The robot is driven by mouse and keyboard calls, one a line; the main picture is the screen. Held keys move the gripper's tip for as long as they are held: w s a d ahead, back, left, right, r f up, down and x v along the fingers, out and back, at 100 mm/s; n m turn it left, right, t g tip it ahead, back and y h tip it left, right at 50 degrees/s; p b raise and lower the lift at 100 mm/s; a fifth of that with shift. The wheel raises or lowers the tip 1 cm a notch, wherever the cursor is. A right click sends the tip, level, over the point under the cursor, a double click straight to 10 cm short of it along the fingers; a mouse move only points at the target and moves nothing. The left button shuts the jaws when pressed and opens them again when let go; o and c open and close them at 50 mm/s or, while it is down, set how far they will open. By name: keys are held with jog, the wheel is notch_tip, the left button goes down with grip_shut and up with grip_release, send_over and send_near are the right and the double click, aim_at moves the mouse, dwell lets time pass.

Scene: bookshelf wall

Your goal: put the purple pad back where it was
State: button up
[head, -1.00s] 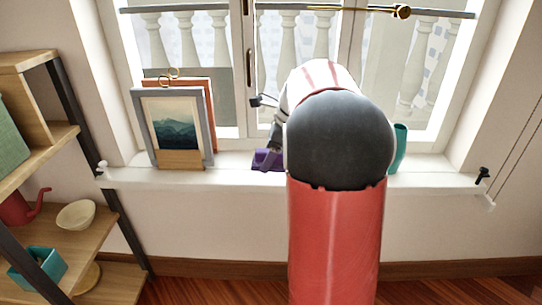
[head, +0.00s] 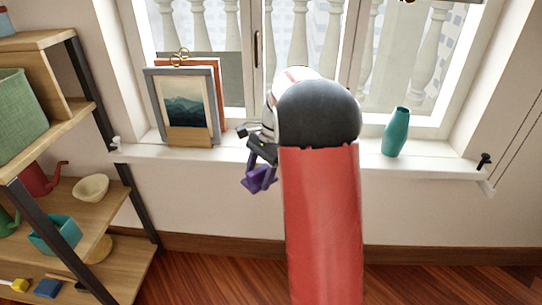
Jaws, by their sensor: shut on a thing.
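The purple pad (head: 255,182) is small and dark purple. It hangs tilted in front of the window sill's (head: 376,165) front edge, left of my red arm. My gripper (head: 262,168) is shut on it, with its fingers reaching down around the pad. The pad looks clear of the sill and of the shelf. Part of the gripper is hidden behind my arm.
A teal vase (head: 396,132) stands on the sill at right. Picture frames (head: 184,107) lean at its left. The wooden shelf (head: 93,205) at left holds a cream bowl (head: 91,187), a teal box (head: 55,235), a red watering can (head: 42,178) and a green basket (head: 20,115).

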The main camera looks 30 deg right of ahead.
jog(key=a+f+n+g+h, duration=0.1)
jog(key=a+f+n+h, duration=0.1)
jog(key=a+f+n, duration=0.2)
jog(key=w+a+f+n+g+h, duration=0.1)
jog(key=a+f+n, duration=0.4)
jog(key=f+n, duration=0.5)
jog(key=shift+w+a+f+n+g+h, duration=0.25)
jog(key=shift+w+f+n+g+h, duration=0.1)
jog(key=shift+n+g+h, duration=0.3)
